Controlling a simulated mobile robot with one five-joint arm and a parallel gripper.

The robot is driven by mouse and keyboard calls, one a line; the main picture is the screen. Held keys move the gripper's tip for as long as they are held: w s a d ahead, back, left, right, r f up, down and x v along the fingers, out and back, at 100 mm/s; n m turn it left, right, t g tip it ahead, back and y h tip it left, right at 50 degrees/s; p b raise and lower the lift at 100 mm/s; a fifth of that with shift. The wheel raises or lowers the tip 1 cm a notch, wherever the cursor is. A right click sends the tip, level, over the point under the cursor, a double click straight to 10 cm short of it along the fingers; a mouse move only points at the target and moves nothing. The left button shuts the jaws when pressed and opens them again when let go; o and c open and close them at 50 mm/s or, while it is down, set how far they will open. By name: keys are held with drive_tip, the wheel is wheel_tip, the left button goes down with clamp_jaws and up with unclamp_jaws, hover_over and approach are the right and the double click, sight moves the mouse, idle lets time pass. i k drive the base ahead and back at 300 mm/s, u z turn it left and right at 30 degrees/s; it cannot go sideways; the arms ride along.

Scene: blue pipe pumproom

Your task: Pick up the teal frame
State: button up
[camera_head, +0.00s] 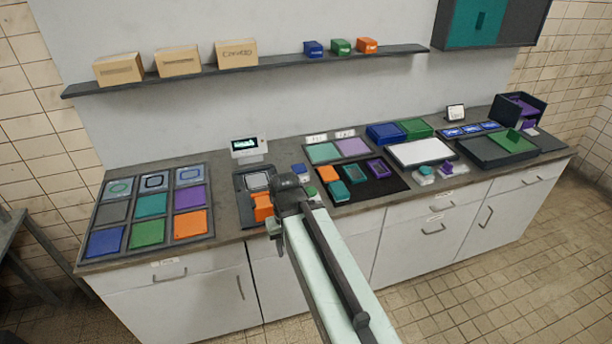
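A teal piece (353,174) that looks like a small open frame sits on the black mat (375,188) on the counter, between an orange piece and a purple frame. A second teal piece (339,191), more block-like, lies on the mat just in front and to the left. They are too small to tell surely which is the teal frame. My gripper (284,208) is at the end of my arm, left of the mat and apart from both teal pieces. Its fingers are hard to make out, and my arm hides part of the counter.
The purple frame (379,168) and orange piece (328,174) are close by. A scale-like device (257,181) and orange block (262,206) are near my gripper. A white panel (420,152) lies right of the mat. A shelf (290,65) runs along the wall above.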

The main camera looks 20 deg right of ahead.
sight(353, 172)
drive_tip(key=u, duration=0.2)
drive_tip(key=i, duration=1)
drive_tip(key=z, duration=0.05)
